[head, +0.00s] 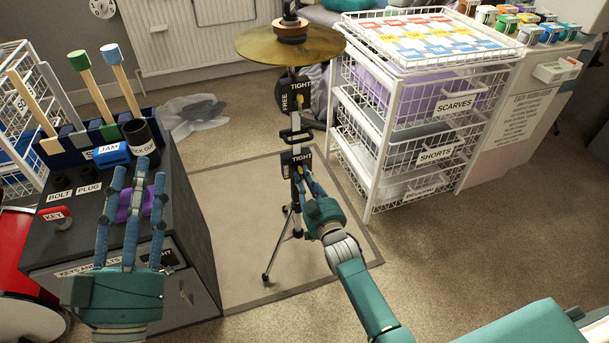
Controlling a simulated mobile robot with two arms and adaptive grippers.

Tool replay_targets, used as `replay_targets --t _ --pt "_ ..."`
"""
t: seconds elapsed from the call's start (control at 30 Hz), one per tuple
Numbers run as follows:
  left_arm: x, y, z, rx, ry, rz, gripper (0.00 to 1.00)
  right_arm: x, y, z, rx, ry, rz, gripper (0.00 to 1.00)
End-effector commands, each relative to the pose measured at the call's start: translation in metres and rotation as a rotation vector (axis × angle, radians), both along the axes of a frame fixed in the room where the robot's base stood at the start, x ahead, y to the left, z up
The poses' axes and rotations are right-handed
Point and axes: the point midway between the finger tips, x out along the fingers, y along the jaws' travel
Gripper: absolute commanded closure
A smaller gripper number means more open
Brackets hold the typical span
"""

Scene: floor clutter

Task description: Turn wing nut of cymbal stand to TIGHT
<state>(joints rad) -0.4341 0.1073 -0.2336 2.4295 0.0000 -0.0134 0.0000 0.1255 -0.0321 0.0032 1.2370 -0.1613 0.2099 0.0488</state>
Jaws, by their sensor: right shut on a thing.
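The cymbal stand stands upright on a mat, with a brass cymbal (262,47) on top and a dark column (295,122) on tripod legs. An upper label plate (296,93) reads FREE and TIGHT, with a small yellow part on it. A lower plate (303,157) shows TIGHT; the rest of it is hidden. My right gripper (302,181) is at this lower plate, shut on the lower wing nut, which its fingers mostly cover; its pointing direction is unclear. My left gripper (132,190) is open above the dark cabinet, left of the stand.
The dark cabinet (195,225) at left bears a rack of tools, a black cup (141,140), a blue JAM block (111,155) and a purple thing (125,205) behind my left fingers. A white wire drawer unit (372,180) stands right of the stand. The mat (235,215) is mostly clear.

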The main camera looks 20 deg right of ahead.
Motion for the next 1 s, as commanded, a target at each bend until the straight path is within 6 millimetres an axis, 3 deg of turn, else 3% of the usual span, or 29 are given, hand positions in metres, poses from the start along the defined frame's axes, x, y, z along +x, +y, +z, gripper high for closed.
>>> replay_targets --t 0.2,0.6,0.63,0.7,1.0 --pt "0.004 0.000 -0.012 0.015 0.055 0.003 0.60 0.001 -0.001 0.001 0.039 0.000 -0.001 1.00" --pt "0.005 0.000 -0.014 0.017 0.062 0.003 0.60 0.001 -0.001 0.000 0.043 0.000 -0.001 1.00" --pt "0.005 0.000 -0.014 0.018 0.062 0.004 0.60 0.001 -0.001 0.000 0.042 0.000 -0.001 0.80" --pt "0.005 0.001 -0.014 0.018 0.062 0.004 0.60 0.001 0.000 0.000 0.042 0.000 -0.001 0.66" --pt "0.005 0.000 -0.014 0.017 0.061 0.003 0.60 0.000 0.000 0.000 0.042 0.001 0.000 0.65"
